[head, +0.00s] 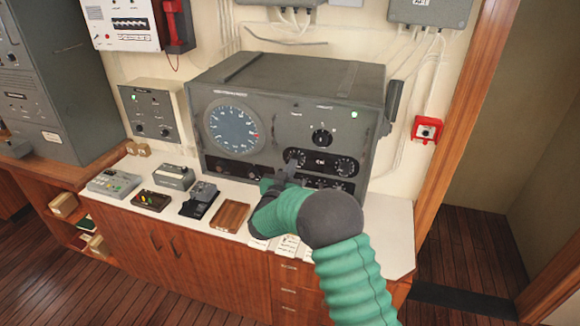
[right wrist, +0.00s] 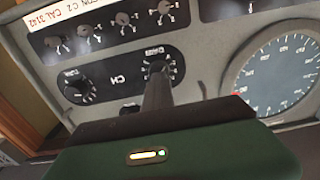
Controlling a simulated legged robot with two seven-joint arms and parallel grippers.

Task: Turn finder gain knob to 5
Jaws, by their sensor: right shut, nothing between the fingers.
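The grey finder console (head: 300,85) stands on the counter with a large round dial (head: 235,125) on its left. Two black scale knobs sit on a dark panel at its right: a left one (head: 296,156) and a right one (head: 345,167). In the right wrist view, which is turned over, they are the near knob (right wrist: 158,68) and the other knob (right wrist: 76,87). I cannot read which is labelled finder gain, or their settings. My right gripper (head: 290,172) is shut and empty, its tips (right wrist: 157,82) at the left knob, apparently touching it. My left gripper is out of view.
Another round knob (head: 321,137) sits above the panel, and several small knobs (right wrist: 122,18) line a strip below. Small devices (head: 200,198) and a wooden tray (head: 230,216) lie on the counter. A red box (head: 427,129) is on the wall at right.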

